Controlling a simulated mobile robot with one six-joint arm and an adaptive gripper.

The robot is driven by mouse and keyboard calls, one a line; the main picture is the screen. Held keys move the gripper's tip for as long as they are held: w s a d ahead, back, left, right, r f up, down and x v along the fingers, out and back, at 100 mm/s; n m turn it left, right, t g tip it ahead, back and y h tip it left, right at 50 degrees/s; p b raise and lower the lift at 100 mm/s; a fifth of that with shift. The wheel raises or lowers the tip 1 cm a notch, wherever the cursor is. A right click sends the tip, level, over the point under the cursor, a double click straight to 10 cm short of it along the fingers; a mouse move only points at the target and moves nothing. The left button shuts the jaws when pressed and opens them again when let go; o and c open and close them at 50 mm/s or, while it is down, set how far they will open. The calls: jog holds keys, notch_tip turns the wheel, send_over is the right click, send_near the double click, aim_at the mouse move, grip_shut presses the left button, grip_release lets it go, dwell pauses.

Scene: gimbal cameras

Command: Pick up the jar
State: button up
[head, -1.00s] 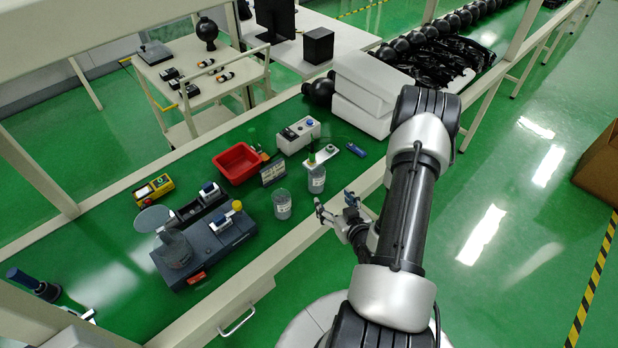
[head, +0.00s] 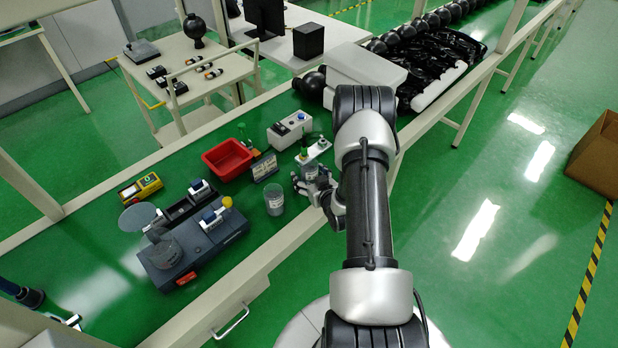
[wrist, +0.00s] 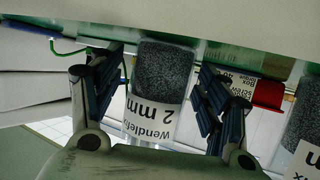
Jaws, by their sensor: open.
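A clear jar of dark grey granules with a white "2 mm" label (wrist: 160,85) stands between my gripper's fingers in the wrist view, which appears upside down. My gripper (wrist: 163,100) is open, with one finger on each side of the jar and visible gaps. In the head view my gripper (head: 312,186) is at the near edge of the green table, around this jar (head: 310,172), which is partly hidden. A second similar jar (head: 274,200) stands just left of it, and it shows at the right edge of the wrist view (wrist: 304,140).
A small sign (head: 265,168), a red bin (head: 228,160) and a white box with buttons (head: 290,131) stand close by. A dark grey device (head: 195,240) is further left. White blocks (head: 362,68) lie behind my arm.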

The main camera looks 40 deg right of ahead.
jog(key=shift+w, duration=0.2)
jog(key=shift+c, duration=0.5)
jog(key=c, duration=1.3)
